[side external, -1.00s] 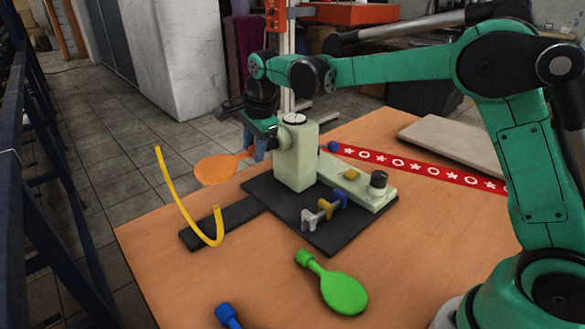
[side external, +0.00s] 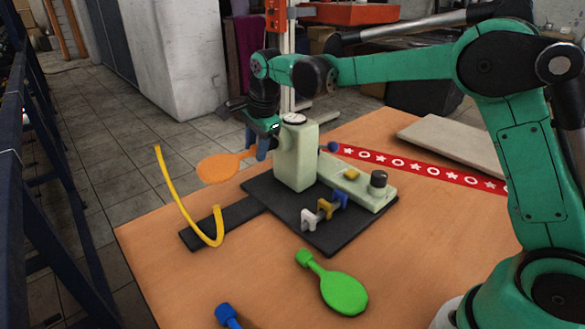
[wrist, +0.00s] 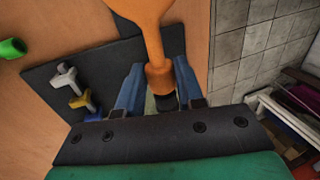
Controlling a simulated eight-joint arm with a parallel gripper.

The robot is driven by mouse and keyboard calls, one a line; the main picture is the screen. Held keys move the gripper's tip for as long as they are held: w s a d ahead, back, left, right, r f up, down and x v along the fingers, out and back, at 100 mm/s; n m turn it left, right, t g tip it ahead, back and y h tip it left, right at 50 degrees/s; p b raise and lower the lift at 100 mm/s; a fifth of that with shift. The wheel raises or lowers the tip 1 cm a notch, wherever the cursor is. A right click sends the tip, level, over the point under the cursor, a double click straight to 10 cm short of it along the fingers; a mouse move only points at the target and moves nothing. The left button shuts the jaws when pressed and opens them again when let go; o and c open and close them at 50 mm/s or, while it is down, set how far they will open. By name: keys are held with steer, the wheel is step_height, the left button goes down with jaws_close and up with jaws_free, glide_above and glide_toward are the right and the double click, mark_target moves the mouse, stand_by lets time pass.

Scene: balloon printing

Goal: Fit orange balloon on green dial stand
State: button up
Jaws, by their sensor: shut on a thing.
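The orange balloon (side external: 217,168) sticks out to the left of the green dial stand (side external: 296,160) in the side view, off the table. In the wrist view its body (wrist: 145,8) is at the top and its collar (wrist: 159,76) lies between my blue fingers. My gripper (side external: 262,148), pointing down, is shut on the balloon's neck close beside the stand's left face. A dark piece (wrist: 166,102) shows below the collar; I cannot tell whether the collar is around it or only touching it.
The stand rests on a dark base plate (side external: 320,235). Grey (side external: 308,218), yellow (side external: 324,208) and blue (side external: 340,198) clamps are on it. A curved yellow strip (side external: 183,205) rises at left. A green balloon (side external: 343,291) and a blue one (side external: 226,314) lie in front.

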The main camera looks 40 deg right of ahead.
steer(key=shift+d, duration=0.35)
stand_by(0.4)
steer(key=o, duration=1)
steer(key=shift+r, duration=0.1)
steer(key=v, duration=0.8)
steer(key=shift+r, duration=0.35)
steer(key=shift+s, duration=0.15)
